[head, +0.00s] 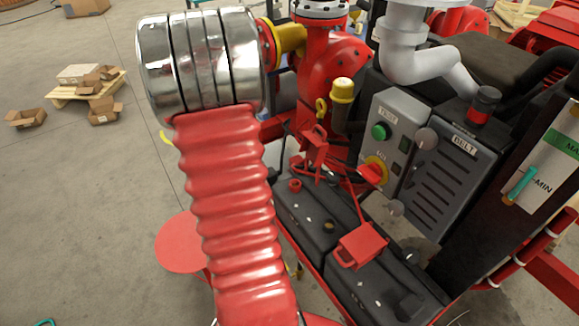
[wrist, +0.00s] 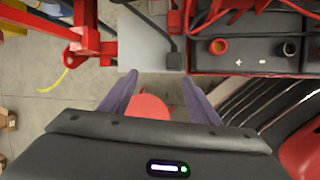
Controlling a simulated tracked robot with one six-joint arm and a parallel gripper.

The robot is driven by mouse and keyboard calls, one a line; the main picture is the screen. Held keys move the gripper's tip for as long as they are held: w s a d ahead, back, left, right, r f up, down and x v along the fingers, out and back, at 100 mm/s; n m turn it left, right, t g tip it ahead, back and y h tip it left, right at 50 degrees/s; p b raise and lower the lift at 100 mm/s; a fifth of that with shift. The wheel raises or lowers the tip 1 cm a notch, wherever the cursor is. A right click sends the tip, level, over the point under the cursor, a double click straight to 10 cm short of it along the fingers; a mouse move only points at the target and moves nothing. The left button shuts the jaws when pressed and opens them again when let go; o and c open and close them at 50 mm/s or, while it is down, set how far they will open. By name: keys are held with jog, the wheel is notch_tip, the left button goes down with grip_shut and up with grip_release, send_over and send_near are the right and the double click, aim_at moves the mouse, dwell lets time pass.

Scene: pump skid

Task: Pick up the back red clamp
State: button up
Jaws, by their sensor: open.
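In the head view, one red clamp (head: 316,148) stands at the back of the black batteries, below the yellow-capped part. A second red clamp (head: 361,246) lies at the front on the battery top (head: 318,232). In the wrist view, my gripper (wrist: 158,78) is open and empty, its two grey-purple fingers spread over floor beside the battery. Red parts show at the top edge there, but I cannot tell which clamp they belong to. The battery's red plus terminal (wrist: 217,46) is right of the fingers. My gripper is hidden in the head view.
A grey control panel (head: 398,135) with a green button and a dark BELT cover (head: 447,165) stand right of the batteries. A red frame (wrist: 85,40) is at the wrist view's upper left. A red disc (head: 182,243) is low at left. Open floor lies left.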

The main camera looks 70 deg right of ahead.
jog(key=n+g, duration=0.1)
jog(key=n, duration=0.1)
send_near(296, 159)
notch_tip(296, 159, up, 3)
jog(key=shift+w+r+y, duration=0.2)
jog(key=shift+y, duration=0.1)
jog(key=x, duration=0.8)
jog(key=shift+s+f, duration=0.15)
jog(key=shift+f, duration=0.15)
jog(key=shift+f, duration=0.15)
jog(key=shift+x, duration=2.5)
jog(key=shift+c, duration=0.2)
